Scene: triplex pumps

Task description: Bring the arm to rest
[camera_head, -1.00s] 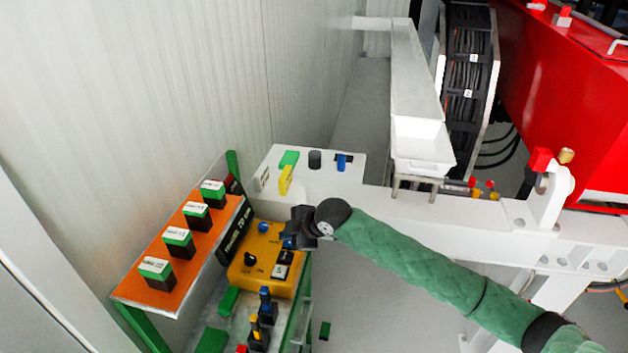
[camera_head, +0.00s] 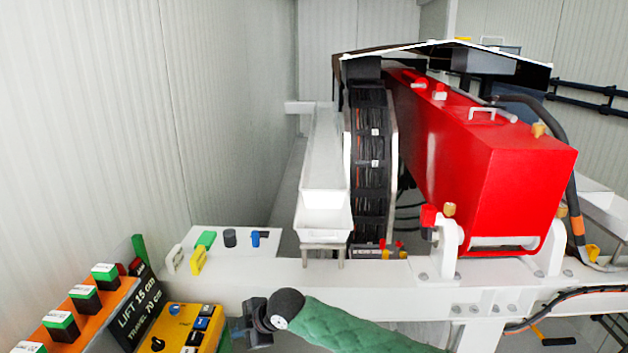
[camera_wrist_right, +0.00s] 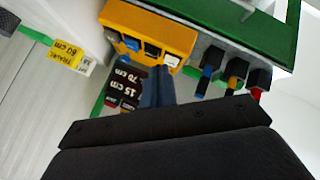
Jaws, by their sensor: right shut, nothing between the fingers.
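My right arm (camera_head: 350,326), in a green quilted sleeve, comes in from the bottom right of the head view. It ends in my dark right gripper (camera_head: 238,332), beside the right side of the yellow control box (camera_head: 180,325). In the right wrist view the fingers of the gripper (camera_wrist_right: 157,90) are shut and empty. Their tips point toward the yellow box (camera_wrist_right: 148,32) and overlap it in the picture; I cannot tell whether they touch it. My left gripper is in neither view.
A black sign (camera_head: 140,305) reads LIFT 15 cm, TRAVEL 70 cm. Left of it is an orange panel (camera_head: 60,335) with green-topped blocks. A white beam (camera_head: 370,290) crosses behind my arm. A white tray (camera_head: 323,222) and red machine (camera_head: 510,190) stand beyond.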

